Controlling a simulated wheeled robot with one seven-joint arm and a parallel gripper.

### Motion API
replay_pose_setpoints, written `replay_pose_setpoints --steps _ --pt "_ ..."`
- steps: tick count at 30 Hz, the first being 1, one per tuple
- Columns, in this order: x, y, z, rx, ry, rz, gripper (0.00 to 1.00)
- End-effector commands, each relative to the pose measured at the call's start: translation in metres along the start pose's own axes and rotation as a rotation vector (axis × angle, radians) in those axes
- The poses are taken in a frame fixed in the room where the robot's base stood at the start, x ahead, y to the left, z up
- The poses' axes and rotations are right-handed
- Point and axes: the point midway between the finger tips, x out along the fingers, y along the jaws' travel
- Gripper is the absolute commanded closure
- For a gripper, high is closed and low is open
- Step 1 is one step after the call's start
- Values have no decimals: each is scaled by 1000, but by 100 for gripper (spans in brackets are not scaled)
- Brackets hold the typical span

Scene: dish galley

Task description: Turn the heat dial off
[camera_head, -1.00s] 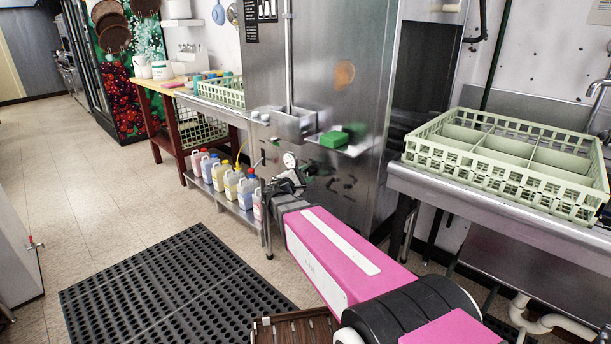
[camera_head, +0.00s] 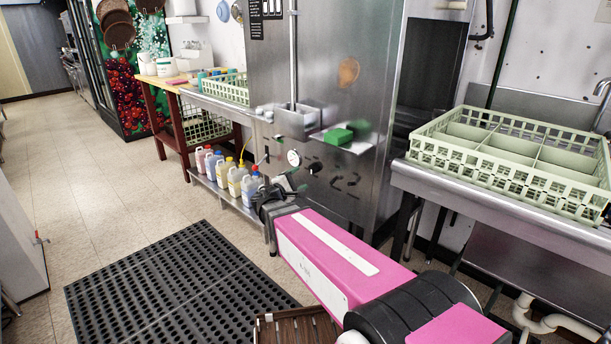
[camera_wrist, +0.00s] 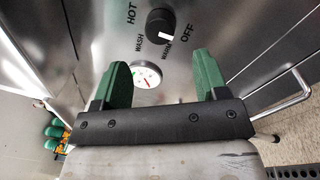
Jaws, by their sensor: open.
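The heat dial (camera_wrist: 160,24) is a round black knob on a steel panel, with HOT, WASH, WARM and OFF lettered around it. Its white mark is on the side facing WARM, short of OFF. The dial also shows in the head view (camera_head: 315,168), right of a round white gauge (camera_head: 293,157). In the wrist view the gauge (camera_wrist: 146,77) lies between my gripper's green fingers. My gripper (camera_wrist: 160,63) is open and empty, its fingers spread. The dial appears beyond the fingertips, apart from them. In the head view my gripper (camera_head: 283,187) is partly hidden by my arm.
A metal bar handle (camera_wrist: 292,98) sticks out at the right of the wrist view. Several bottles (camera_head: 232,178) stand on a low shelf left of the machine. A green sponge (camera_head: 338,136) lies on a ledge above the dial. A dish rack (camera_head: 515,155) sits on the right counter.

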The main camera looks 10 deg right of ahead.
Motion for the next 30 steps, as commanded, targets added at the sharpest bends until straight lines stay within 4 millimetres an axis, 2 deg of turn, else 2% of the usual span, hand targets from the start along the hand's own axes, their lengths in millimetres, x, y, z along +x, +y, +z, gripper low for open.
replay_pose_setpoints --steps 3,6,12,24,26,30 --pt "-20 0 1 0 2 0 33" --pt "-30 0 0 -1 2 0 33" --pt "-42 -1 0 -1 0 0 33" --pt "-41 -3 1 3 -1 -12 33" --pt "-38 -9 3 11 -1 -39 33" --pt "-26 -39 14 57 -6 -177 33"
